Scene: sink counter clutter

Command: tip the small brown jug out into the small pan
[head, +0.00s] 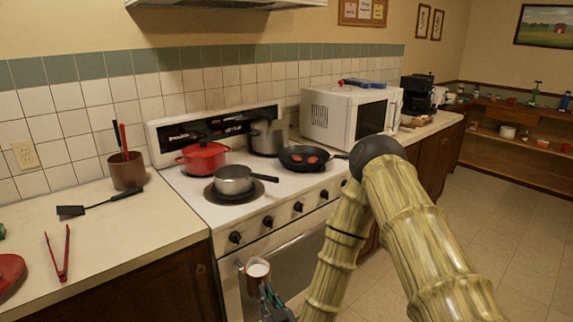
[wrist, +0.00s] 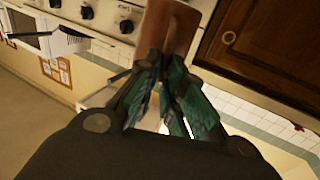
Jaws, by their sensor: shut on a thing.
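The small brown jug (head: 258,269) is in front of the stove's oven door in the head view, roughly upright, with something white showing inside its rim. My gripper (head: 269,296) is shut on it, below the height of the stove top. In the wrist view the jug (wrist: 167,32) sits between the green fingers of my gripper (wrist: 164,82). The small pan (head: 234,179) is a grey metal saucepan on the front left burner, its dark handle pointing right. It is above and behind the jug, apart from it. Its inside is mostly hidden.
A red pot (head: 203,159), a tall steel pot (head: 268,137) and a black frying pan (head: 305,158) with red pieces share the stove top. Stove knobs (head: 267,221) line its front. Red tongs (head: 60,255) and a black spatula (head: 100,203) lie on the left counter.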

